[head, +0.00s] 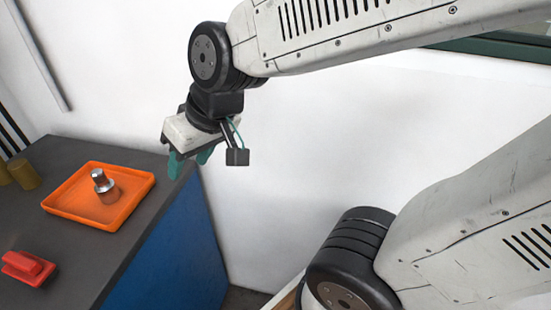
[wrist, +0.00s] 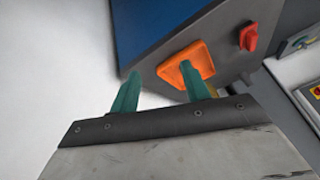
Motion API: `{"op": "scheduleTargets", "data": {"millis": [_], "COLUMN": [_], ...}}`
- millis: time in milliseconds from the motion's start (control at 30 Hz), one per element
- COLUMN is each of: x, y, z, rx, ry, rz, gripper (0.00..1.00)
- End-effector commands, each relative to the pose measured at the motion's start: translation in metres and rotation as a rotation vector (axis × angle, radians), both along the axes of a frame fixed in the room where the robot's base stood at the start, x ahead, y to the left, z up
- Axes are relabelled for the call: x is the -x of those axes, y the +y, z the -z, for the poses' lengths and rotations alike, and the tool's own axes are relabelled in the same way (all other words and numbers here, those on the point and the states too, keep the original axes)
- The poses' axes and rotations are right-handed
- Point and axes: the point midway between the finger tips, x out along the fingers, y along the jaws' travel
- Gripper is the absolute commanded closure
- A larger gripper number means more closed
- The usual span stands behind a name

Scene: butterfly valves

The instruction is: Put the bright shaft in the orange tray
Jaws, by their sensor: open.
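The bright shaft (head: 102,182) is a short, shiny metal piece with a wider lower part. It stands in the orange tray (head: 68,203) on the dark bench top, near the tray's middle in the head view. My gripper (head: 188,167) is open with nothing between its green fingers, to the right of the tray and above the bench's edge. In the wrist view my gripper (wrist: 160,85) shows both fingers spread apart. The orange tray (wrist: 176,70) lies beyond the right finger, which covers part of it. The shaft cannot be made out there.
A red part (head: 27,268) lies on the bench (head: 75,270) in front of the tray. Brass-coloured cylinders (head: 24,173) stand at the left. The bench has a blue side panel (head: 170,262). A white wall is behind. The space around my gripper looks free.

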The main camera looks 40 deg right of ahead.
Motion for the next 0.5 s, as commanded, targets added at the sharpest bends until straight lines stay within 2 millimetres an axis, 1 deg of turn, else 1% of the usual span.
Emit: {"op": "scheduleTargets", "data": {"millis": [33, 100, 200, 300, 333, 400, 500], "x": [0.022, 0.052, 0.086, 0.107, 0.111, 0.115, 0.116], "y": [-0.023, -0.050, -0.077, -0.091, -0.094, -0.097, -0.097], "z": [-0.005, -0.008, -0.011, -0.014, -0.014, -0.015, -0.015], "rx": [0.039, 0.096, 0.161, 0.200, 0.207, 0.216, 0.217], "ry": [0.056, 0.142, 0.240, 0.298, 0.309, 0.322, 0.326], "rz": [0.033, 0.079, 0.140, 0.182, 0.190, 0.200, 0.201], "gripper": [0.54, 0.54, 0.54, 0.54, 0.54, 0.54, 0.54]}}
